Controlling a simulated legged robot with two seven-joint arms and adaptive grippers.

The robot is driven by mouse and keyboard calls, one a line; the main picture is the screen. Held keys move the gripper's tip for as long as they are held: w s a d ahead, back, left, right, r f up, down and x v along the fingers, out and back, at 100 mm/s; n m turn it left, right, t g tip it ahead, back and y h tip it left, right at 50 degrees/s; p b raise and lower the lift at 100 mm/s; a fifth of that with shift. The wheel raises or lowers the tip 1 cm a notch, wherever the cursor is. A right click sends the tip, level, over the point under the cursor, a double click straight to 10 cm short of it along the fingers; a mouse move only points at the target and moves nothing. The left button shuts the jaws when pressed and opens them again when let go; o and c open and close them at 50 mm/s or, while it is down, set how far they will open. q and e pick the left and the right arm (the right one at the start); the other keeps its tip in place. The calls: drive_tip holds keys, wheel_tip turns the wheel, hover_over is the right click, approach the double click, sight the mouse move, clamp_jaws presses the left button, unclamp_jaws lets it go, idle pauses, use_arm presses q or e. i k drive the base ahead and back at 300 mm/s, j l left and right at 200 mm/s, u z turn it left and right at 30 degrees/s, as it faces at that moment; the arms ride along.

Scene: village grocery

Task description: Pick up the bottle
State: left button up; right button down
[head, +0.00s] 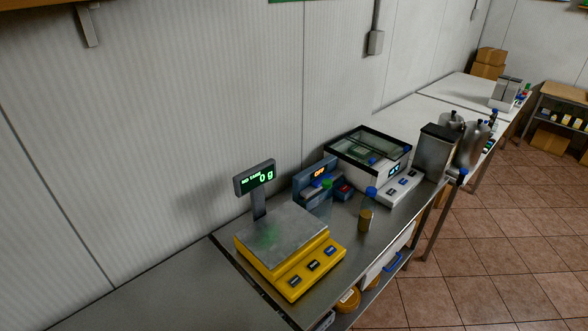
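A small clear bottle (366,219) with a blue cap and yellow-brown contents stands upright near the front edge of the metal counter (349,255). A second clear container (326,203) with a green cap stands behind and to its left, close to a dark blue device (303,183). I cannot tell which of the two the task means. Neither of my grippers is in the head view.
A yellow scale (290,268) reading 0 g stands left of the bottles. A glass-topped white device (366,155) and a grey metal canister (435,153) stand to the right. The counter's left end (165,295) is bare. The tiled floor (490,250) at right is clear.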

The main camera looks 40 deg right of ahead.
sight(369, 203)
drive_tip(key=z, duration=1.95)
